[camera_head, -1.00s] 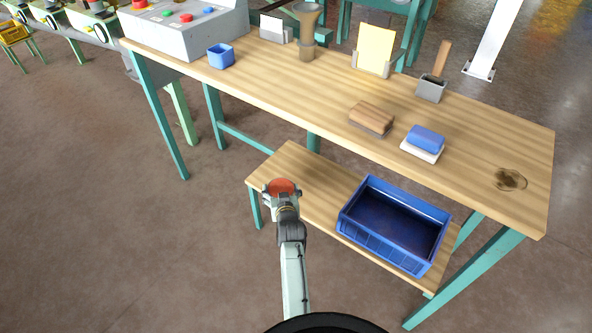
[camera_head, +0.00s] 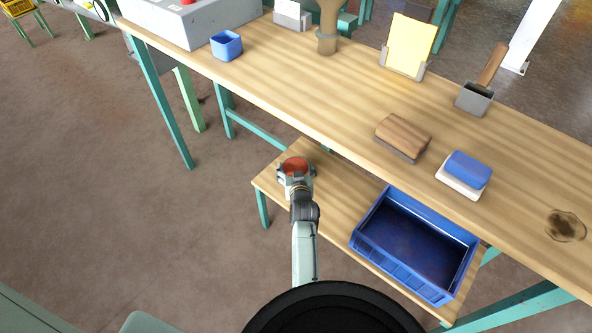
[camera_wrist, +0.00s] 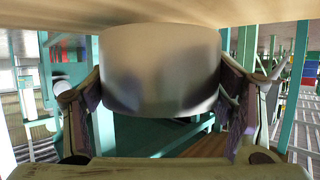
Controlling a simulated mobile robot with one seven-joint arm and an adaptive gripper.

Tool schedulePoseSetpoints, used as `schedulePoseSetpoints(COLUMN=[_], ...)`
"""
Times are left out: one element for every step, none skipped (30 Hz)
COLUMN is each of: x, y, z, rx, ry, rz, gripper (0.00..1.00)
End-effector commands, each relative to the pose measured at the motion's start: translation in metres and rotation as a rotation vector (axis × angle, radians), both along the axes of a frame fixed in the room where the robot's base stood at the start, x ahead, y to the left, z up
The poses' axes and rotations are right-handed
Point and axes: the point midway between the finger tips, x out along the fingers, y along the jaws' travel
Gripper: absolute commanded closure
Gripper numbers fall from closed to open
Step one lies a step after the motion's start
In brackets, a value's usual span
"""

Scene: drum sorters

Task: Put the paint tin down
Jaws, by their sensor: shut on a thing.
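The paint tin (camera_head: 295,164) has a reddish-orange top in the head view. In the wrist view it is a smooth metallic cylinder (camera_wrist: 160,70) filling the middle. My gripper (camera_head: 295,178) is shut on it, with a finger on each side of the tin. In the head view the tin is over the left end of the lower wooden shelf (camera_head: 333,192), below the front edge of the workbench. I cannot tell whether its base touches the shelf.
A blue bin (camera_head: 372,256) stands on the right part of the shelf. The workbench top (camera_head: 300,92) overhangs behind, holding a blue cup (camera_head: 227,46), a wood-backed brush (camera_head: 403,137), a blue block on a white base (camera_head: 465,174) and a card holder (camera_head: 405,48). Bare shelf lies between tin and bin.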

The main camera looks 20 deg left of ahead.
Motion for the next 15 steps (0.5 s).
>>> schedulePoseSetpoints(x=[-0.002, -0.004, -0.006, -0.007, -0.007, -0.007, -0.008, -0.007, -0.007, -0.007, -0.007, -0.007, -0.007, -0.007, -0.007], y=[0.000, -0.001, -0.001, -0.002, -0.002, -0.002, -0.002, -0.002, -0.002, -0.002, -0.002, -0.002, -0.002, -0.003, -0.002], z=[-0.009, -0.013, -0.017, -0.019, -0.020, -0.020, -0.019, -0.018, -0.018, -0.018, -0.018, -0.018, -0.019, -0.020, -0.021], rx=[0.003, 0.003, 0.003, 0.003, 0.003, 0.003, 0.003, 0.003, 0.003, 0.003, 0.003, 0.003, 0.003, 0.003, 0.003], ry=[-0.005, -0.005, -0.006, -0.006, -0.007, -0.008, -0.008, -0.008, -0.008, -0.007, -0.008, -0.007, -0.007, -0.007, -0.007], rz=[0.000, 0.001, 0.001, 0.002, 0.002, 0.001, 0.001, 0.001, 0.001, 0.001, 0.001, 0.001, 0.001, 0.001, 0.001], gripper=[0.85, 0.85, 0.85, 0.85, 0.85, 0.84, 0.84, 0.84, 0.85, 0.85, 0.85, 0.85, 0.85, 0.85, 0.85])
